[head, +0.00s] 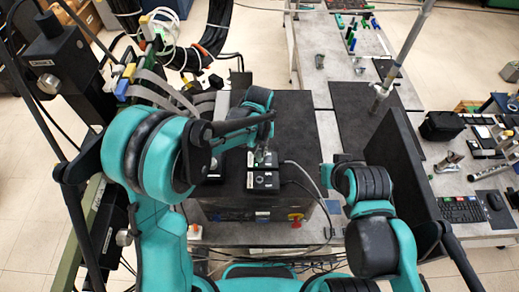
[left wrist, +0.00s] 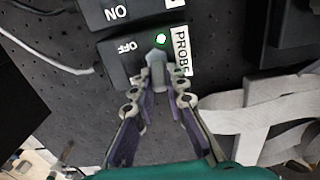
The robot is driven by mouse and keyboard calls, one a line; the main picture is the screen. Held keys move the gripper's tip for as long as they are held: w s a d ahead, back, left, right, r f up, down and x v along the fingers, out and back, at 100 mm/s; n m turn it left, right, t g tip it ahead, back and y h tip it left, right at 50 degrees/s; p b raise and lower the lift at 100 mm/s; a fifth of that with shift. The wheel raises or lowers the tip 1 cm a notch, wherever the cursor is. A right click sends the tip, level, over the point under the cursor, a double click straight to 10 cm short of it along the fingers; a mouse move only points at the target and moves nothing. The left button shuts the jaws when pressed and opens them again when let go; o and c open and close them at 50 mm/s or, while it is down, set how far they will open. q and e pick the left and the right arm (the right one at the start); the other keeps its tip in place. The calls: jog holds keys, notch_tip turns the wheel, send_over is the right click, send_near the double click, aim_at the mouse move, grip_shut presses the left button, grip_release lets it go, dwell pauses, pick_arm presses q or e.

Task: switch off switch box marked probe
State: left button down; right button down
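The switch box marked PROBE (left wrist: 121,62) is dark, with a white label and an OFF marking that appears upside down in the left wrist view. A small green light on it is lit. In the head view this box (head: 272,160) sits on the black perforated top (head: 295,120). In the head view my left gripper (head: 262,154) points down there. My right gripper (head: 338,162) is small and unclear, apart from the box.
A second switch box (left wrist: 122,12) with an ON marking adjoins the PROBE box; it also shows in the head view (head: 262,181). Grey cables run to the right. A black upright panel (head: 402,170) stands at right. A keyboard (head: 461,210) lies beyond it.

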aim_at(260, 156)
dwell(0.3)
pick_arm(q)
jog(key=t+b, duration=0.1)
jog(key=s+t+b, duration=0.1)
jog(key=t+b, duration=0.2)
jog(key=t, duration=0.1)
jog(key=shift+s+b, duration=0.35)
jog(key=shift+s, duration=0.05)
jog(key=t+b, duration=0.1)
jog(key=b, duration=0.1)
jog(key=s+t+b, duration=0.1)
jog(key=t+b, duration=0.1)
jog(key=shift+f+t, duration=0.1)
jog(key=shift+t, duration=0.2)
jog(key=shift+s+t+b, duration=0.2)
jog(key=shift+t+b, duration=0.5)
jog(key=c, duration=1.5)
grip_release()
jog(key=shift+c, duration=0.2)
